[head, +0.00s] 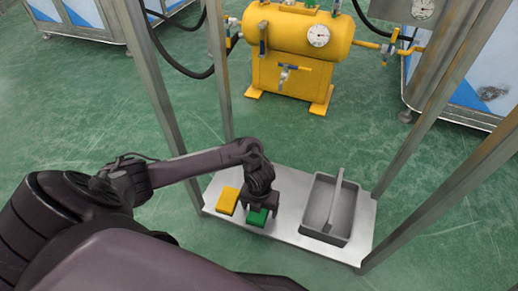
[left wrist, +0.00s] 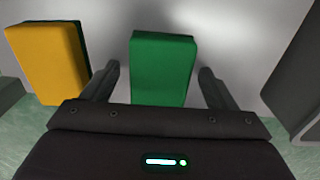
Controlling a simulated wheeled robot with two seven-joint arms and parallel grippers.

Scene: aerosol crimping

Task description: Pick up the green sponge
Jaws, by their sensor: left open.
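The green sponge (head: 258,216) lies on the light metal shelf (head: 285,225) below my left gripper (head: 259,208). In the left wrist view the green sponge (left wrist: 162,68) sits between the two fingers of my left gripper (left wrist: 160,82), which is open. A gap shows on each side of the sponge, and I see no contact. In the head view the gripper hides part of the sponge. My right gripper is not in view.
A yellow sponge (head: 228,201) lies left of the green one. A grey tray with a handle (head: 318,228) stands to the right on the shelf. Metal posts (head: 218,70) rise at the shelf corners. A yellow tank (head: 290,32) stands behind on the green floor.

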